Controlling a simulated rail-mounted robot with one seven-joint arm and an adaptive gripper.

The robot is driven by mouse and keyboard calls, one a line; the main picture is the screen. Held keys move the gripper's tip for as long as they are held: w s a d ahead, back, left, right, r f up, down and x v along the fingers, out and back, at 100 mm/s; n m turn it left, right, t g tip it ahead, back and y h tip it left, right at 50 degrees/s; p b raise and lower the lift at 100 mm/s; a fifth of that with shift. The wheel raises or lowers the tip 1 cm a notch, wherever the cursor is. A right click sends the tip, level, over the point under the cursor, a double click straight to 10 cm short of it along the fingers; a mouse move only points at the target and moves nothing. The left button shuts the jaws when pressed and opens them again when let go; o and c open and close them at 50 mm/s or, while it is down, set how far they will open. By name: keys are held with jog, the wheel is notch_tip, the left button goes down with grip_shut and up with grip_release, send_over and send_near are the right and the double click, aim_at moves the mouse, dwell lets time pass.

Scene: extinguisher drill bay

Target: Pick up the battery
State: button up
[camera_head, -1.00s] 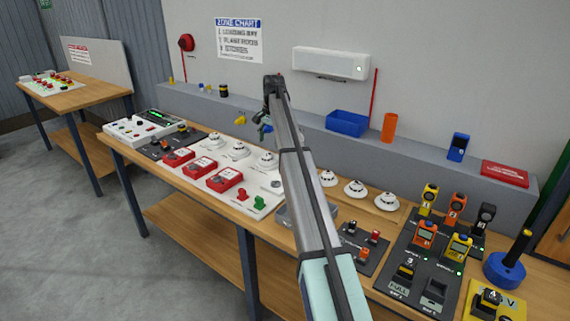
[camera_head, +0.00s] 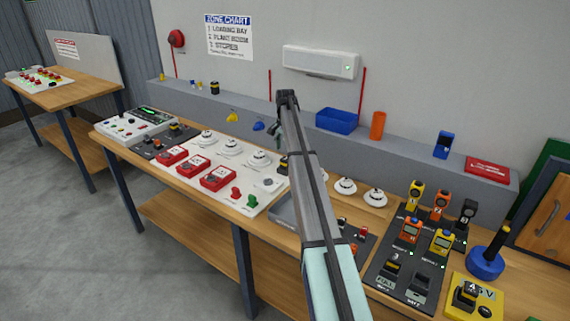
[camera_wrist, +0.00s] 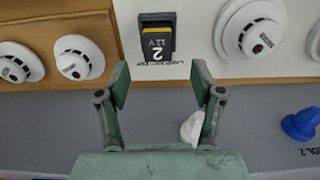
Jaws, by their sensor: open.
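In the head view a dark piece that looks like this battery (camera_head: 283,165) shows partly behind my arm. My gripper (camera_wrist: 161,84) is open and empty, its green fingers spread wide. In the wrist picture the battery lies between and above the fingertips, apart from them. In the head view my gripper (camera_head: 276,130) is small and partly hidden by my arm.
Round white detectors (camera_wrist: 252,32) flank the battery. A blue cone-like piece (camera_wrist: 300,123) and a small white piece (camera_wrist: 192,128) are near the right finger. Other batteries stand on the grey ledge (camera_head: 214,87), the dark panel (camera_head: 393,262) and the yellow base (camera_head: 467,293).

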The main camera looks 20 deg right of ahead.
aim_at(285, 158)
jog(key=shift+s+f+p, duration=0.2)
jog(key=shift+f+p, duration=1.25)
jog(key=shift+f, duration=1.6)
grip_shut()
